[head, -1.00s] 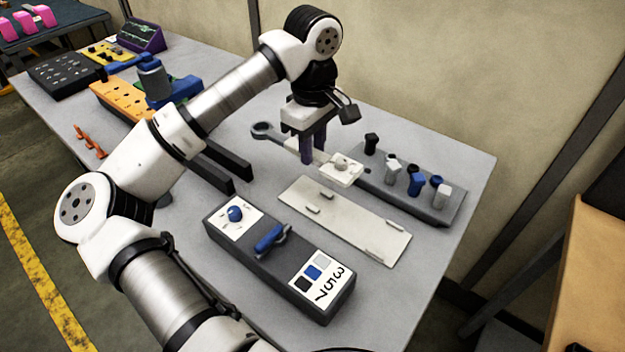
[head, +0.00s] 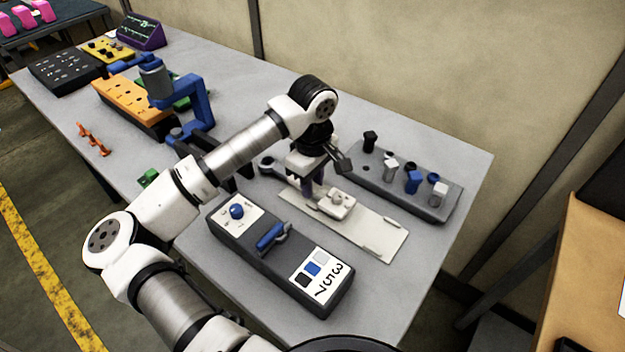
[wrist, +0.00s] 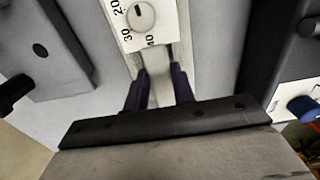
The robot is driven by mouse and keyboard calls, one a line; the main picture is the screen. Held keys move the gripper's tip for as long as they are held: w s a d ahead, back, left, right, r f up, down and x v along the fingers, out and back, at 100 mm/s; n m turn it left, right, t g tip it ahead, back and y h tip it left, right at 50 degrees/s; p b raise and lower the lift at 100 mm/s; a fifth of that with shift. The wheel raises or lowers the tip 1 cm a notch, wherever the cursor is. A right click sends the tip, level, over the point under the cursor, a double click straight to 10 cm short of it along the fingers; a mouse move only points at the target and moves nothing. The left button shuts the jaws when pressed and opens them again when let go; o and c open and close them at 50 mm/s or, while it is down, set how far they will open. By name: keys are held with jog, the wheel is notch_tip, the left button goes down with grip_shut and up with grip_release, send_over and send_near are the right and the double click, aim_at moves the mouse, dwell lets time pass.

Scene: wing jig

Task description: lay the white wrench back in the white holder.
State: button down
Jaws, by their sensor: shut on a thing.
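The white wrench has a square head with a numbered dial (head: 342,206) at one end and a grey ring (head: 267,163) at the other. My gripper (head: 314,187) is shut on its shaft, pointing down. In the wrist view the two dark fingers (wrist: 159,88) lie either side of the shaft (wrist: 157,62), with the dial face ahead. The white holder (head: 378,240) is a flat plate with small raised tabs, on the table. I cannot tell whether the wrench touches the plate.
A dark box (head: 280,253) with a blue knob, a blue handle and coloured squares lies in front of the holder. A grey block (head: 435,207) with several upright pegs stands behind it. Black bars (head: 238,178) and a blue-and-grey fixture (head: 195,105) are to the left.

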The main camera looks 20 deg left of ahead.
jog(key=shift+f, duration=0.1)
jog(key=c, duration=1.2)
grip_release()
jog(key=shift+o, duration=0.2)
notch_tip(320, 180, up, 12)
jog(key=b, duration=0.2)
